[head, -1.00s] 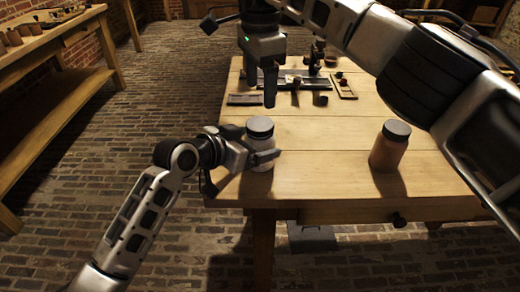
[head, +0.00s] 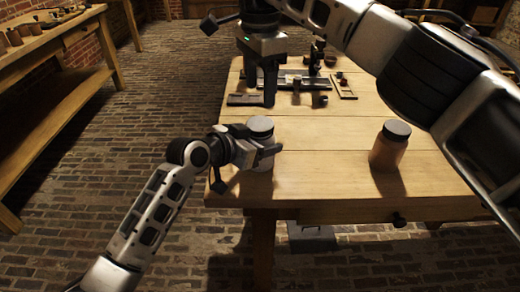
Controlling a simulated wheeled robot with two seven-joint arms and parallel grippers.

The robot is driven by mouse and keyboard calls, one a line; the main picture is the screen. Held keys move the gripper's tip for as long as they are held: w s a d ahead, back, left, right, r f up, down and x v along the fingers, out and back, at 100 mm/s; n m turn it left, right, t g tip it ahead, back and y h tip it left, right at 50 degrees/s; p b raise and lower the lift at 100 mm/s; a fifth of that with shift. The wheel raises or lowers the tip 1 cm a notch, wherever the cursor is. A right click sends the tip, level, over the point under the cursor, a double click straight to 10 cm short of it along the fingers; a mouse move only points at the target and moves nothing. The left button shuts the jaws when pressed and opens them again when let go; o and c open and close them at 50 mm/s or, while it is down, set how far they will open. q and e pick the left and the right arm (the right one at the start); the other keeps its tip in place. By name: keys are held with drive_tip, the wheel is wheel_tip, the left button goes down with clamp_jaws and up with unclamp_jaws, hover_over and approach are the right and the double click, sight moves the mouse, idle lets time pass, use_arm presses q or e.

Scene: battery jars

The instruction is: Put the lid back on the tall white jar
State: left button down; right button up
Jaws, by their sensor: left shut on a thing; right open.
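The tall white jar (head: 261,141) stands at the table's front left part, its lower body largely hidden by my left gripper.
A brown jar (head: 388,152) with a dark lid stands at the right on the wooden table (head: 325,180). Several small tools and a dark rail (head: 292,82) lie at the back. The table between the jars is clear. A side bench (head: 50,45) stands at the far left.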

sight(260, 123)
drive_tip(key=n, duration=0.5)
drive_tip(key=shift+n, duration=0.3)
drive_tip(key=n, duration=0.3)
drive_tip(key=shift+n, duration=0.3)
drive_tip(key=n, duration=0.3)
drive_tip(key=shift+n, duration=0.3)
drive_tip(key=shift+f, duration=4)
